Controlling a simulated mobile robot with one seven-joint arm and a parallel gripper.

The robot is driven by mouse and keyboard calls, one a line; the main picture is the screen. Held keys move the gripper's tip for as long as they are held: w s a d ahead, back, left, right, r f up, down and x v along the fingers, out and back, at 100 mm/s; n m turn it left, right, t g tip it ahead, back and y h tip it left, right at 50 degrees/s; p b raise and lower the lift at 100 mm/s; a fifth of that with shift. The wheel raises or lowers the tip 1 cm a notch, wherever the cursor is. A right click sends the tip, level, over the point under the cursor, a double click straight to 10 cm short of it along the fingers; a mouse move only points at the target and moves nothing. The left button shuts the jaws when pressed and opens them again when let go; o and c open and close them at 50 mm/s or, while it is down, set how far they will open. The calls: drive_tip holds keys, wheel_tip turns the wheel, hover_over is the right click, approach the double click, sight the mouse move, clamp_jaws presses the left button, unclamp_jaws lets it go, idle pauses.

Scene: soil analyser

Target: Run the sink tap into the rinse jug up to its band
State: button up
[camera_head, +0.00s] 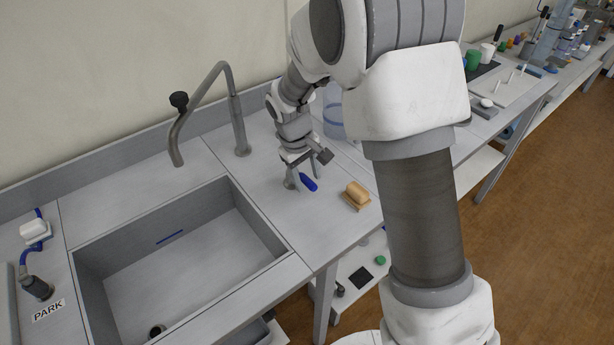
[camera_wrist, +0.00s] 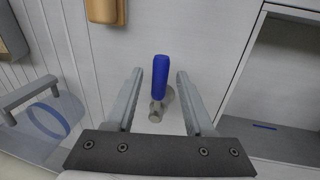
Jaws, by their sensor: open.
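A blue-handled lever (camera_head: 308,184) stands on the counter right of the sink. My gripper (camera_head: 301,178) is open over this lever. In the wrist view the lever (camera_wrist: 160,80) lies between my gripper's fingers (camera_wrist: 159,78), with a gap on each side. The rinse jug (camera_head: 333,122) is clear with a blue band and stands behind my arm, partly hidden. It also shows in the wrist view (camera_wrist: 45,122).
A tan block on a small tray (camera_head: 357,194) sits near the counter's front edge. A hose nozzle (camera_head: 36,287) rests by a PARK label (camera_head: 48,311) at left. A short blue line (camera_head: 169,237) marks the sink. Bottles and tools crowd the far right bench.

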clamp_jaws()
idle(1.4)
